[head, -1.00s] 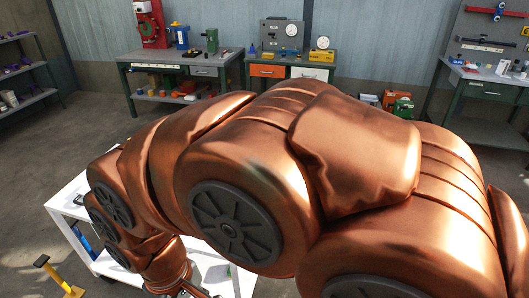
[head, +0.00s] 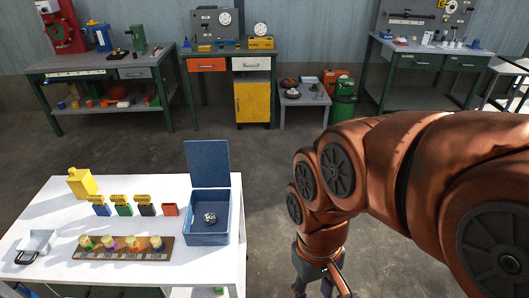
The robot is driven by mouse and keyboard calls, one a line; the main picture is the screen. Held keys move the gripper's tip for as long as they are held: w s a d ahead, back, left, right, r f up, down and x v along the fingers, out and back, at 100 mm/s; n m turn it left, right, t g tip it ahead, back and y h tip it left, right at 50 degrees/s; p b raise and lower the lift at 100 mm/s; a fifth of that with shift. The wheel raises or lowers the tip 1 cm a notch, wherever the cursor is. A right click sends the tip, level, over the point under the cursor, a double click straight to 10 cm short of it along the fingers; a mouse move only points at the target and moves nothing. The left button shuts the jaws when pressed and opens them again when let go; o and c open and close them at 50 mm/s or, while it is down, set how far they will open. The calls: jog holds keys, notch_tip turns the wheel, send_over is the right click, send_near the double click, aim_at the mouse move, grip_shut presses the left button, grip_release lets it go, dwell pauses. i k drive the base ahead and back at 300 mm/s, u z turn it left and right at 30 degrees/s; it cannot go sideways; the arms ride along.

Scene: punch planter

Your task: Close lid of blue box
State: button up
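The blue box (head: 208,240) stands at the right end of the white table. Its lid (head: 207,163) is open and stands about upright at the back of the box. A small shiny metallic object (head: 210,218) lies inside. My gripper (head: 334,285) is at the bottom of the head view, to the right of the box and off the table's right edge in the picture. It is apart from the lid. It is only partly in view, and I cannot see whether its fingers are open or shut.
Workbenches stand along the back wall. The floor between them and the table is clear.

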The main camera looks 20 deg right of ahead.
aim_at(207, 160)
jog(key=z, duration=1.2)
jog(key=i, duration=3.3)
jog(key=u, duration=2.9)
jog(key=i, duration=1)
jog(key=u, duration=2.2)
